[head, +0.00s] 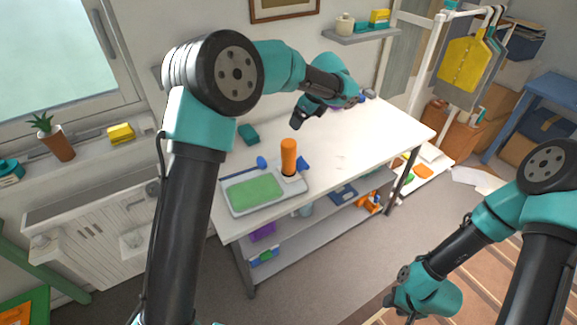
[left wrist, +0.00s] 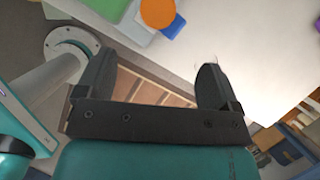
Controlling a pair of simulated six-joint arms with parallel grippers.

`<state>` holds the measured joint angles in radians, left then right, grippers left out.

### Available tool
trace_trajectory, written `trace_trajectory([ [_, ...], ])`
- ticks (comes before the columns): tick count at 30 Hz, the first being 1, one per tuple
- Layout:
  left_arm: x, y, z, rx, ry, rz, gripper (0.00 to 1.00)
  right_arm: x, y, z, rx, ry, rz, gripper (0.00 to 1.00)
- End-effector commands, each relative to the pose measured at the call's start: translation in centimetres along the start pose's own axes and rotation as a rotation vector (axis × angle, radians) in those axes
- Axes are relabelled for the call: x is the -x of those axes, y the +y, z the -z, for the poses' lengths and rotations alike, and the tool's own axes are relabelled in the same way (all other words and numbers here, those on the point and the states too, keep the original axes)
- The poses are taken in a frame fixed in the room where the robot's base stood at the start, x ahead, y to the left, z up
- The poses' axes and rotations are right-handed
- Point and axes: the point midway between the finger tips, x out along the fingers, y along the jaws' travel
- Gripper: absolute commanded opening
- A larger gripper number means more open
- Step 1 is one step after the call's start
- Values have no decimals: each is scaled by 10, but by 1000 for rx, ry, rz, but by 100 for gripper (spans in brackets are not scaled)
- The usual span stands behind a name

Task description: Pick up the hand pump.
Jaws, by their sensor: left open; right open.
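An orange cylinder with a dark lower end (head: 289,157), which I take to be the hand pump, stands upright at the right end of a light tray (head: 238,211) on the white table. Its round orange top (left wrist: 158,12) shows at the top edge of the left wrist view. My left gripper (head: 304,115) is above the table, behind and apart from the cylinder. The left wrist view shows its two dark fingers (left wrist: 150,85) spread with nothing between them. My right gripper (head: 402,312) hangs low at the lower right, far from the table top; its fingertips are partly hidden.
A green pad (head: 255,192) lies in the tray, with small blue pieces (head: 262,162) near the cylinder. A teal block (head: 249,134) is at the table's back. The table's right half (head: 375,140) is mostly clear. A lower shelf (head: 290,255) holds several items.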

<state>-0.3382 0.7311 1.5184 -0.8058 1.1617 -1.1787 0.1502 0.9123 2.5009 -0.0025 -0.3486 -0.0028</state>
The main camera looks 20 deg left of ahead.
Motion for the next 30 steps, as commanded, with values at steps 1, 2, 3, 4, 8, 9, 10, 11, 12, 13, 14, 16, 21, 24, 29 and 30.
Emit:
trace_trajectory([
  [1,-6,0,0,-1,0,-3,87,0,0,0,0,0,0,43],
  [2,-10,1,0,-1,0,-4,87,0,0,0,0,0,0,43],
  [3,-15,1,0,-1,0,-4,87,0,0,0,0,0,0,43],
  [4,-20,1,0,-1,1,-4,87,0,0,0,0,0,0,43],
  [8,-43,1,0,0,1,-4,87,0,0,0,0,0,0,43],
  [9,-50,1,1,-1,1,-5,87,0,0,0,0,0,0,43],
  [10,-55,1,0,-1,1,-5,87,0,0,0,0,0,0,43],
  [11,-60,1,0,0,1,-5,87,0,0,0,0,0,0,43],
  [12,-67,1,0,0,2,-4,87,0,0,0,0,0,0,43],
  [13,-72,1,0,0,1,-5,87,0,0,0,0,0,0,43],
  [14,-77,1,0,0,1,-4,87,0,0,0,0,0,0,43],
  [16,-89,1,1,1,2,-5,87,0,0,0,0,0,0,43],
  [21,-112,1,1,0,1,-4,87,0,0,0,0,0,0,43],
  [24,-117,1,0,1,1,-2,87,0,0,0,0,0,0,43],
  [29,-118,1,0,1,1,-1,87,0,0,0,0,0,0,43],
  [30,-118,1,0,1,1,-1,87,0,0,0,0,0,0,43],
])
